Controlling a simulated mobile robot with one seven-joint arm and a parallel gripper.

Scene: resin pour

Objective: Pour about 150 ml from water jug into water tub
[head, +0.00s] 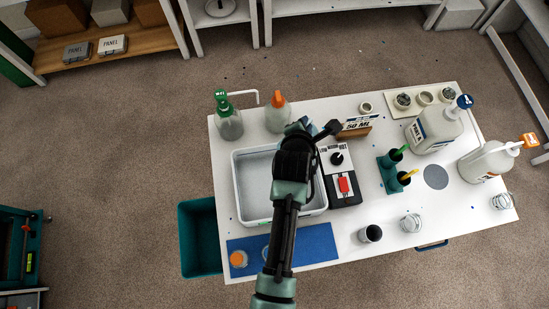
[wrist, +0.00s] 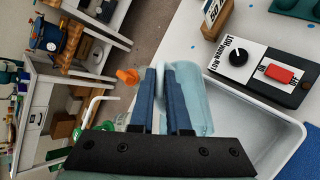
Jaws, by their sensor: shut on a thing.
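The water tub (head: 242,203) is a pale grey-white rectangular basin on the left half of the white table; its rim also shows at the right of the wrist view (wrist: 287,113). My gripper (wrist: 161,80), with two blue fingers, is shut on the translucent light-blue water jug (wrist: 198,98). The jug's body lies beside the right finger and its handle seems to be between the fingers. In the head view my arm reaches over the tub to its far edge and hides most of the jug. The water level and any flow cannot be made out.
A black-and-white heater with a red switch (head: 344,185) stands right of the tub. A 50 ML sign (head: 357,124) is behind it. A green-topped bottle (head: 229,122) and an orange-topped bottle (head: 278,117) stand behind the tub. A blue mat (head: 318,242) lies in front.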

